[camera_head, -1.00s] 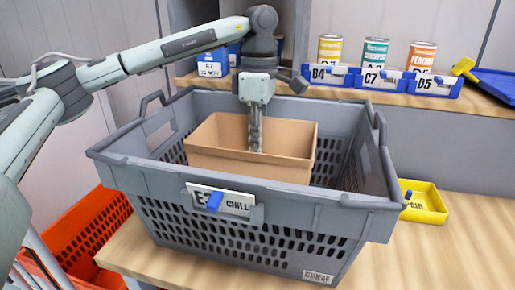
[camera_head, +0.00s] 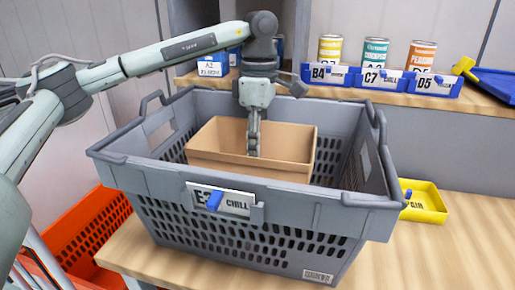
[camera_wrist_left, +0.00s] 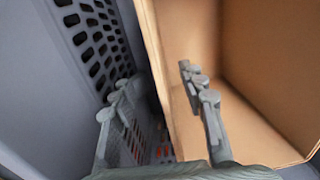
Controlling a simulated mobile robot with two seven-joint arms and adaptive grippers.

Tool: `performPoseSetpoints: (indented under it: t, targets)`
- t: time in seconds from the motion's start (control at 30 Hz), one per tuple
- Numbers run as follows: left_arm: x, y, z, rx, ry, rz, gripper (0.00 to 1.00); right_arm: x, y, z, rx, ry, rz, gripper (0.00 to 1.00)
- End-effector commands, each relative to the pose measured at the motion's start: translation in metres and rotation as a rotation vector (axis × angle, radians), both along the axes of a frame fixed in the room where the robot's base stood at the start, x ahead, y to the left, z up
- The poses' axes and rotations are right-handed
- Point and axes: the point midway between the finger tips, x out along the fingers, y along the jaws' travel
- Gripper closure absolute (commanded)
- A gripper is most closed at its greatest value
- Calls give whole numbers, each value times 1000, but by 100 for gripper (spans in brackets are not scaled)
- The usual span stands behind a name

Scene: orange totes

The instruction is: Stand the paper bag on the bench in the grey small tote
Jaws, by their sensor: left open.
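The tote sits on the wooden bench. My left gripper (camera_head: 253,148) points down into the bag's opening and is open. In the left wrist view, its fingers (camera_wrist_left: 155,105) straddle one wall of the bag (camera_wrist_left: 180,45): one finger is inside the bag, the other is between that wall and the tote's perforated side (camera_wrist_left: 50,75). The bag's base is hidden by the tote. My right gripper is not in view.
An orange tote (camera_head: 85,240) stands low at the left. A yellow tray (camera_head: 425,203) lies on the bench (camera_head: 450,260) right of the grey tote. Blue bins (camera_head: 380,80) with cans stand on the shelf behind. Bare bench shows at the right front.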

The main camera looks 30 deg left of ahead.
Motion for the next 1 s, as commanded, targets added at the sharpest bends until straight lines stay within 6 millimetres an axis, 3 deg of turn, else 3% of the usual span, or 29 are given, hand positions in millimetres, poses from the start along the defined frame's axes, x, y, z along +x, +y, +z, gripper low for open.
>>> performPoseSetpoints:
  t: [0.17, 0.6, 0.73, 1.0]
  targets:
    - [2, 0, 15, -1, -3, 1, 59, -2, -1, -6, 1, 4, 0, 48]
    - [6, 1, 107, 0, -3, -2, 59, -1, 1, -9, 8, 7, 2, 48]
    - [7, 1, 119, 0, -2, -1, 59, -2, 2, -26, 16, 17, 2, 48]
    - [7, 1, 122, 0, 1, -1, 59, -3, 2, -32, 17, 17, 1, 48]
